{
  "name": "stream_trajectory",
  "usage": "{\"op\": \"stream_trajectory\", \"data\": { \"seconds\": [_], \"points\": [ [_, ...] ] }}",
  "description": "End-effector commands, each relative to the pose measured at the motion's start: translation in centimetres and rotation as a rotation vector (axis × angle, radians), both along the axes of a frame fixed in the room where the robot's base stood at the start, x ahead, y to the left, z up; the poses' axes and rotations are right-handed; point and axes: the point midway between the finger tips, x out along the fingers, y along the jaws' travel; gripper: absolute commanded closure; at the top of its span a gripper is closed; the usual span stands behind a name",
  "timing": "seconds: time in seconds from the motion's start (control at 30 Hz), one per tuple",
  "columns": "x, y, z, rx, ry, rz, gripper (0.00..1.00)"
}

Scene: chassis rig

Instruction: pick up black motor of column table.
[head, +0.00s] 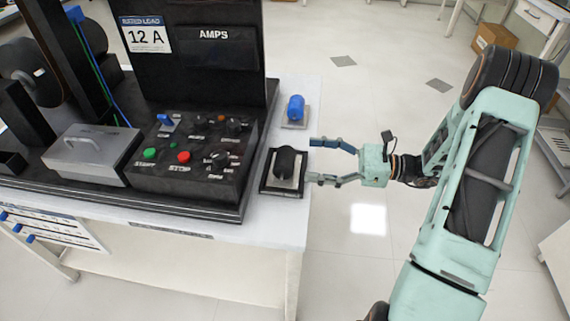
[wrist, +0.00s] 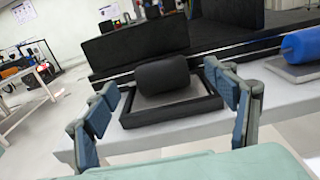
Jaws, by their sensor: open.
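The black motor (head: 285,162) is a dark cylinder lying in a small black-framed tray (head: 268,187) at the right end of the white table. In the wrist view the black motor (wrist: 163,74) lies crosswise, ahead and between my fingers. My gripper (head: 312,160) is open and empty, just right of the tray in the head view, with its fingers pointing left toward the motor. In the wrist view my gripper (wrist: 168,108) has its two fingers apart, one on each side of the tray. The motor appears apart from both fingers.
A blue motor (head: 296,107) sits on a grey pad behind the black one; it also shows in the wrist view (wrist: 301,45). A black control panel (head: 190,160) with buttons stands left of the tray. The white table (head: 303,90) ends near my gripper; open floor lies to the right.

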Motion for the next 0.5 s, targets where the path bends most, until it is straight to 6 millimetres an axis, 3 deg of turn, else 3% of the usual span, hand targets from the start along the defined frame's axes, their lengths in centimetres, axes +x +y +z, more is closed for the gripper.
{"op": "stream_trajectory", "data": {
  "seconds": [0.5],
  "points": [
    [1.0, 6.3, -0.4, -0.002, -0.002, 0.006, 0.22]
  ]
}}
